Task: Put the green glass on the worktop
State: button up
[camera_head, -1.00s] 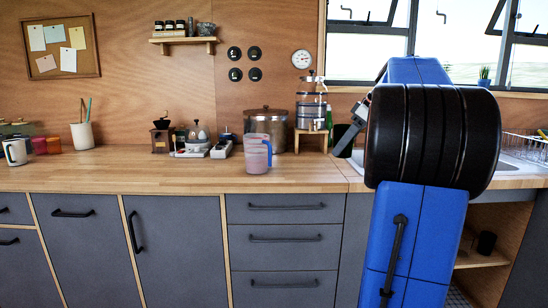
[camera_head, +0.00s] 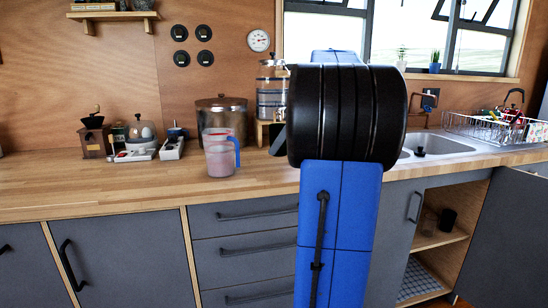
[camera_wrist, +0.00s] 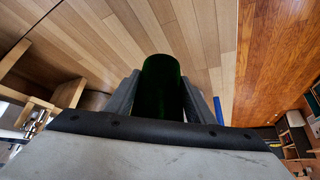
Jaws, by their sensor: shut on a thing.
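The green glass (camera_wrist: 160,88) is dark green and stands between the two fingers of my gripper (camera_wrist: 162,95) in the wrist view. The gripper is shut on it. In the head view my arm hides the glass and most of the gripper. The wooden worktop (camera_head: 130,186) runs across the head view over grey cupboards and drawers. My arm is in front of its right part.
A measuring jug (camera_head: 218,155) stands on the worktop, with a large metal-lidded pot (camera_head: 222,118), a grinder (camera_head: 95,138) and small items behind it. The sink (camera_head: 440,146) and dish rack (camera_head: 490,128) are at right, above an open cupboard (camera_head: 432,238). The worktop's front left is clear.

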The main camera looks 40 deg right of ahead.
aim_at(279, 168)
jog(key=shift+f, duration=2.35)
jog(key=shift+f, duration=0.1)
jog(key=o, duration=1.2)
jog(key=v, duration=1.2)
jog(key=shift+d, duration=0.1)
